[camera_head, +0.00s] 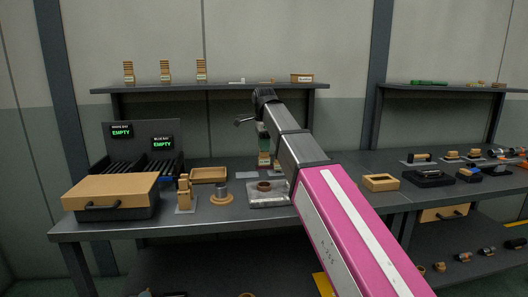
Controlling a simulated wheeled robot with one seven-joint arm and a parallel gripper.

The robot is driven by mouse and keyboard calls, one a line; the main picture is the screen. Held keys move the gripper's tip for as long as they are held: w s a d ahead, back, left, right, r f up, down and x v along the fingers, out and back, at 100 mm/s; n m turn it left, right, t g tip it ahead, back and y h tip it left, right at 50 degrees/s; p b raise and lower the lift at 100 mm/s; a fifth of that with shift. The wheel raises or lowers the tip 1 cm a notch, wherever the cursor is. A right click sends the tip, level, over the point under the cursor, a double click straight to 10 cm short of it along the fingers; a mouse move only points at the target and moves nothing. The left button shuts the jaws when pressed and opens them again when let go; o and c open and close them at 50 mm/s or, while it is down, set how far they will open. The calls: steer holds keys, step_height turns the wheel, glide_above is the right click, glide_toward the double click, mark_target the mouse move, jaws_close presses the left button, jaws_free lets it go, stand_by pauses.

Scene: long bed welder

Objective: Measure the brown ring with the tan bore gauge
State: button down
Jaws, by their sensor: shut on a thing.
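My gripper (263,131) is at the end of my arm, partly hidden behind the arm links, and points down over the bench. It is shut on what looks like the tan bore gauge (264,159), with a green part at its top. The gauge is upright, and its lower end shows just above or behind the brown ring (264,186); I cannot tell whether they touch. The ring sits on a light grey plate (264,202) on the bench, and my arm is close to the plate's right side.
Left of the ring stand a grey cylinder on a tan disc (221,198), a tan block stand (185,197), a tan tray (208,174) and a tan-lidded case (110,190). Two displays behind read "EMPTY". A shelf (215,88) runs above; more fixtures lie right.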

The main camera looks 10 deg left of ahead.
steer(key=shift+r, duration=0.25)
steer(key=shift+r+n, duration=1)
steer(key=shift+r, duration=0.5)
